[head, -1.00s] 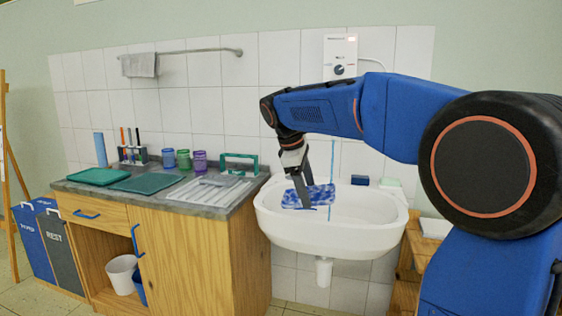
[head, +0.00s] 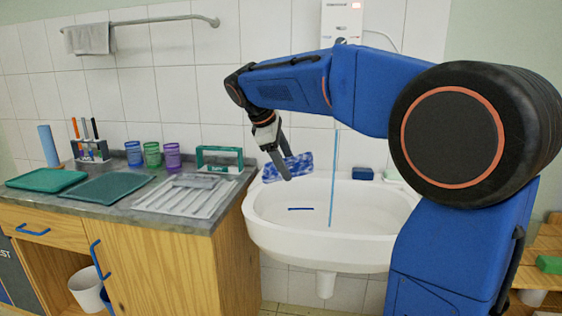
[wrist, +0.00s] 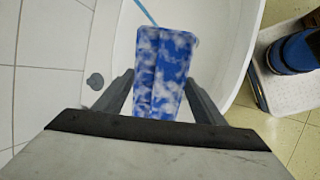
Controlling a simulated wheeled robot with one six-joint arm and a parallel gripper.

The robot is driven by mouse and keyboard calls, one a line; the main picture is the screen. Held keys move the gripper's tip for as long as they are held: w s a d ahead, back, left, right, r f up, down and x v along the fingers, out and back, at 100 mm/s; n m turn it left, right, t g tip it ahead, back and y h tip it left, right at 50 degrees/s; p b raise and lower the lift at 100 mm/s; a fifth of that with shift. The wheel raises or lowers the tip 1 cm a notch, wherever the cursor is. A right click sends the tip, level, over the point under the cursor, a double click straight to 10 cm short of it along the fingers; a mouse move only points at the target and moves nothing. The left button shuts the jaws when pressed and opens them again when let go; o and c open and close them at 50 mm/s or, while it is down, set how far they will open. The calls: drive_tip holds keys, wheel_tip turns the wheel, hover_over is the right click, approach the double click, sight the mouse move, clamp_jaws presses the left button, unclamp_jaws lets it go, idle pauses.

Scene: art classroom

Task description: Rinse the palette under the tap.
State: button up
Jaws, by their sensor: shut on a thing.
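The palette (head: 300,165) is a flat blue piece with white blotches. My gripper (head: 287,167) is shut on it and holds it tilted above the left part of the white sink (head: 262,222). In the wrist view the palette (wrist: 160,60) sits between the two fingers of my gripper (wrist: 160,82). A thin blue water stream (head: 334,185) falls into the basin, to the right of the palette in the head view. The stream (wrist: 145,12) also shows at the palette's far end in the wrist view; contact is unclear. The tap's spout is hidden behind my arm.
Left of the sink, a counter (head: 105,212) carries a ribbed draining rack (head: 160,200), green trays (head: 45,180), cups (head: 152,155) and a green holder (head: 219,158). A dark blue block (head: 362,173) lies on the sink's back rim. Wooden shelves (head: 545,245) stand at right.

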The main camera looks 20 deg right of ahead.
drive_tip(key=w+d+f, duration=0.2)
drive_tip(key=w+d, duration=0.1)
drive_tip(key=d, duration=0.9)
drive_tip(key=shift+f, duration=0.2)
idle(0.3)
idle(0.7)
drive_tip(key=shift+s+d, duration=0.1)
drive_tip(key=shift+s, duration=0.4)
drive_tip(key=shift+w, duration=0.15)
drive_tip(key=shift+w, duration=0.4)
drive_tip(key=shift+s, duration=0.2)
drive_tip(key=shift+s, duration=0.35)
